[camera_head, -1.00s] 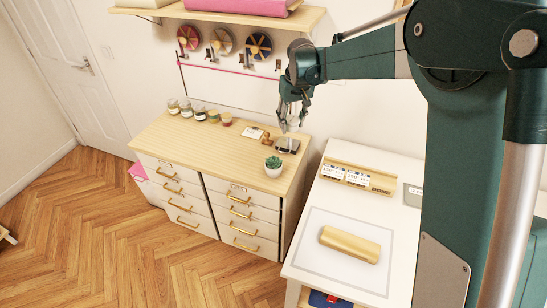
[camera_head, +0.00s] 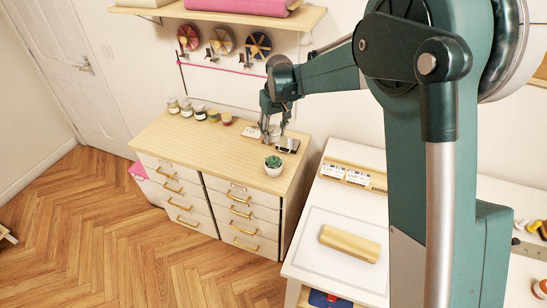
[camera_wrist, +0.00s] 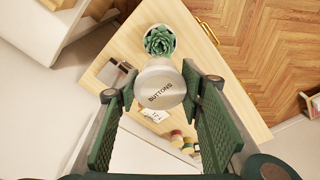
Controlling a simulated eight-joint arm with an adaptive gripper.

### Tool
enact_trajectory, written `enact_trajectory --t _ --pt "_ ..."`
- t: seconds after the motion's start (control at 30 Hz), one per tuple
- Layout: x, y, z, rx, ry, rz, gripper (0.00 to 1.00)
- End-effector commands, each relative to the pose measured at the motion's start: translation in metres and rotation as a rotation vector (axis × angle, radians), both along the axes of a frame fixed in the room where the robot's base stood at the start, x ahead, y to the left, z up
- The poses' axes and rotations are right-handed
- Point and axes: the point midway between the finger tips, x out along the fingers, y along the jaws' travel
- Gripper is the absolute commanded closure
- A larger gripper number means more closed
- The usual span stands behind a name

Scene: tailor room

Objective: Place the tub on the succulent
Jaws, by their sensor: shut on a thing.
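The tub is a pale round container with "BUTTONS" on its lid, seen from above in the wrist view (camera_wrist: 158,76). My gripper (camera_head: 273,136) is shut on it, with a green finger on each side of the lid. In the head view the tub is small and partly hidden between the fingers, over the back right of the wooden cabinet top. The succulent (camera_head: 273,162) is a green rosette in a white pot, standing at the cabinet's front right. In the wrist view the succulent (camera_wrist: 159,41) shows just beyond the tub, whose lid overlaps the pot's lower edge.
The wooden cabinet top (camera_head: 205,150) is clear in its middle. A dark flat pad (camera_head: 287,145) lies right of my gripper, and a white card (camera_head: 250,131) lies left of it. Several small jars (camera_head: 199,111) line the back left. A white table (camera_head: 300,262) stands to the right.

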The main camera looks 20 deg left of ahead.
Motion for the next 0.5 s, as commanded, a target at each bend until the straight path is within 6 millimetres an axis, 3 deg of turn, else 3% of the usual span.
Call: enact_trajectory --t 0.27,0.5 --pt "0.000 0.000 -0.010 0.000 0.000 0.000 0.74" --pt "0.000 0.000 -0.041 0.000 0.000 0.000 0.74"
